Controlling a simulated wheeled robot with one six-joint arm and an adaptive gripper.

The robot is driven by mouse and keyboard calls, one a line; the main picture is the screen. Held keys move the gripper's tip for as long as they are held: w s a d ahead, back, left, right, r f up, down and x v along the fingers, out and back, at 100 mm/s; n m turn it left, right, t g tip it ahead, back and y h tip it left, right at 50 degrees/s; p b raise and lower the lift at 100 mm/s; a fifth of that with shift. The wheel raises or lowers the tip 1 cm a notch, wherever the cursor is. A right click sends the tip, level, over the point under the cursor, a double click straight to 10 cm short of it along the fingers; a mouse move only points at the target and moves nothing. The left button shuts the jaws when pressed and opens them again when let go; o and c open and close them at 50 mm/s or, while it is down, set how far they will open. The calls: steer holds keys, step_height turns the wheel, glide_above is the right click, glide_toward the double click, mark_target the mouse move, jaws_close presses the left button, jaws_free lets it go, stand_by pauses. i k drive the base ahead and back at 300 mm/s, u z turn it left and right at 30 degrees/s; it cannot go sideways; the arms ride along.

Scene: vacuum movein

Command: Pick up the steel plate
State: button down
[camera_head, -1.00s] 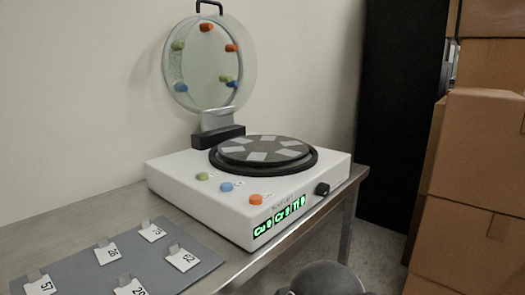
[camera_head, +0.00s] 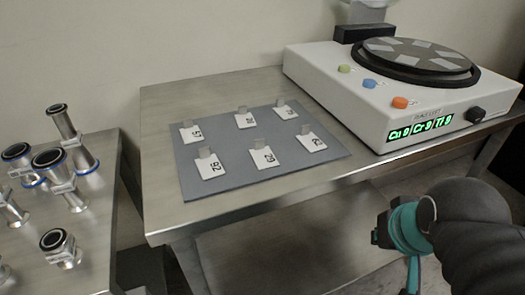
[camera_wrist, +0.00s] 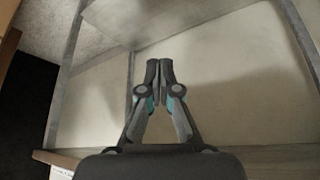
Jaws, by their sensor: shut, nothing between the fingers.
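A grey mat (camera_head: 228,184) lies on the steel table in the head view. On it are several white numbered cards (camera_head: 264,157), each with a small grey metal-looking square (camera_head: 205,152) at its top edge. None is labelled by material, so I cannot tell which is the steel plate. My gripper (camera_wrist: 159,70) is shut and empty in the wrist view, away from the mat. In the head view my arm is at the lower right, in front of the table, and the fingertips cannot be made out.
A white machine (camera_head: 375,103) with coloured buttons and a black disc (camera_head: 395,58) bearing light squares stands on the steel table (camera_head: 185,90). A second table (camera_head: 103,150) at left holds metal pipe fittings (camera_head: 60,245). A gap separates the tables.

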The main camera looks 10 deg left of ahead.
mark_target(264, 159)
steer(key=z, duration=1.3)
steer(key=k, duration=1.55)
steer(key=u, duration=2.15)
